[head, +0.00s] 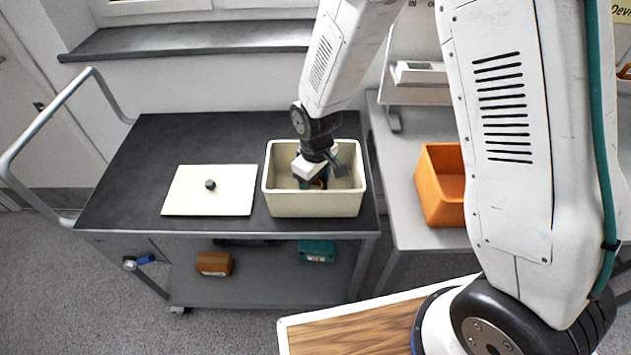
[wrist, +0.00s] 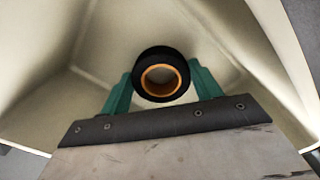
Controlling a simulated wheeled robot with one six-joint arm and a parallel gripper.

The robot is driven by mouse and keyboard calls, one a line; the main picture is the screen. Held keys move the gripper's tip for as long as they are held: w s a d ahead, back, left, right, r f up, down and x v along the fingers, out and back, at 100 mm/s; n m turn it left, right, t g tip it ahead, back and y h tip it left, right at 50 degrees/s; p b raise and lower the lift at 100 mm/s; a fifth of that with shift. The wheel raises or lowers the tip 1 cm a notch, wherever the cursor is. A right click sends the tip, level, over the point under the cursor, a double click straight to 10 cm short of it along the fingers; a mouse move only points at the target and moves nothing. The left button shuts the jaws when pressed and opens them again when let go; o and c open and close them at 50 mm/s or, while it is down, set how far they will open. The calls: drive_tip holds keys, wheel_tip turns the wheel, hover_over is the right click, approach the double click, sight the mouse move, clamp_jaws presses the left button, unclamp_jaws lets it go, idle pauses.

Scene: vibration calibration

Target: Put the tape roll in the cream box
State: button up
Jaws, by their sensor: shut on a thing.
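The cream box (head: 314,204) stands open on the dark top of a cart in the head view. My gripper (head: 318,181) reaches down inside it. In the wrist view the green fingers of my gripper (wrist: 160,88) are shut on the tape roll (wrist: 160,56), a black ring with an orange core. The walls of the cream box (wrist: 215,30) surround it there. In the head view only a little of the tape roll (head: 318,184) shows between the fingers. I cannot tell whether the roll touches the box floor.
A cream lid with a dark knob (head: 190,200) lies on the cart top (head: 150,150), left of the box. An orange bin (head: 436,190) stands on a grey table at the right. An orange-brown box (head: 214,263) and a teal box (head: 317,250) sit on the cart's lower shelf.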

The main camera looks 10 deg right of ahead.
sight(316, 186)
drive_tip(key=o, duration=1)
wheel_tip(316, 186, up, 12)
drive_tip(key=shift+r, duration=0.2)
drive_tip(key=s+d+r+m+t, duration=0.1)
drive_tip(key=s+d+r+m, duration=0.4)
drive_tip(key=s+d+r, duration=1)
drive_tip(key=s+d+r+m, duration=0.1)
drive_tip(key=s+r+m, duration=0.2)
drive_tip(key=s, duration=0.5)
drive_tip(key=shift+s, duration=0.25)
